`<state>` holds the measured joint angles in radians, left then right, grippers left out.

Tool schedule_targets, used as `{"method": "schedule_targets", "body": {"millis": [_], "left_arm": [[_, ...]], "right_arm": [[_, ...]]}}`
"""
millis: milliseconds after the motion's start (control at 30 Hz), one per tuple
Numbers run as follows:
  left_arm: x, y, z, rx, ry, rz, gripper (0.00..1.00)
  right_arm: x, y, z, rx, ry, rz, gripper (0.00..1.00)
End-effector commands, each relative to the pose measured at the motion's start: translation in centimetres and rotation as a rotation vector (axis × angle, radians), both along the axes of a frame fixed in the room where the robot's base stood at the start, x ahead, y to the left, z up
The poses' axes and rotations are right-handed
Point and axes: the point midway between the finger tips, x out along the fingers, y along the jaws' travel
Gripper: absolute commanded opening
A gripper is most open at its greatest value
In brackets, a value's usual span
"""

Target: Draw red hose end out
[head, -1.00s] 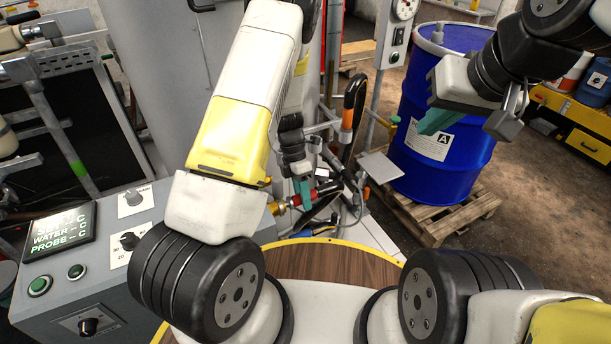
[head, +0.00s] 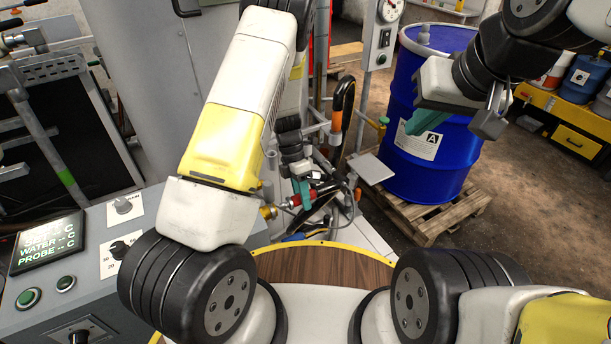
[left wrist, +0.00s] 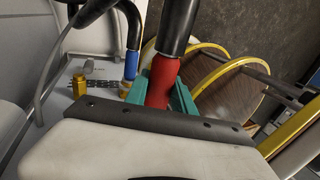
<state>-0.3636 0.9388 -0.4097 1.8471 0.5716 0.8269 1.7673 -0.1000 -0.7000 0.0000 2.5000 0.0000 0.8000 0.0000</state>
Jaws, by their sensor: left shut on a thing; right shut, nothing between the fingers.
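The red hose end (head: 293,201) is a short red sleeve near the middle of the head view, beside a brass fitting (head: 268,211). My left gripper (head: 301,190) is shut on it. In the left wrist view the red hose end (left wrist: 163,78) stands between the teal fingers, with black hose running up from it. Its lower tip is hidden behind my gripper body, so I cannot tell whether it is seated in anything. My right gripper (head: 424,123) is shut and empty, in front of the blue drum (head: 430,165).
A blue hose end (left wrist: 131,65) stands in a brass fitting beside the red one. A grey control panel (head: 95,255) is at the left. The blue drum stands on a wooden pallet (head: 440,222). A small grey plate (head: 372,168) lies left of the drum.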

Motion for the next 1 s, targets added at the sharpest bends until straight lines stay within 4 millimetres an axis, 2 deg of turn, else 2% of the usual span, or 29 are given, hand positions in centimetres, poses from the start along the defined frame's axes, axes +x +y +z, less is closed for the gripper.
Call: {"method": "schedule_targets", "body": {"millis": [600,1000], "left_arm": [[2.2,-3.3,0.0,0.000,-0.001,-0.001,0.00],[2.2,-3.3,0.0,-0.001,-0.001,-0.001,0.00]], "right_arm": [[0.0,0.0,0.0,0.000,0.000,0.000,0.00],[0.0,0.0,0.0,0.000,0.000,0.000,0.00]]}}
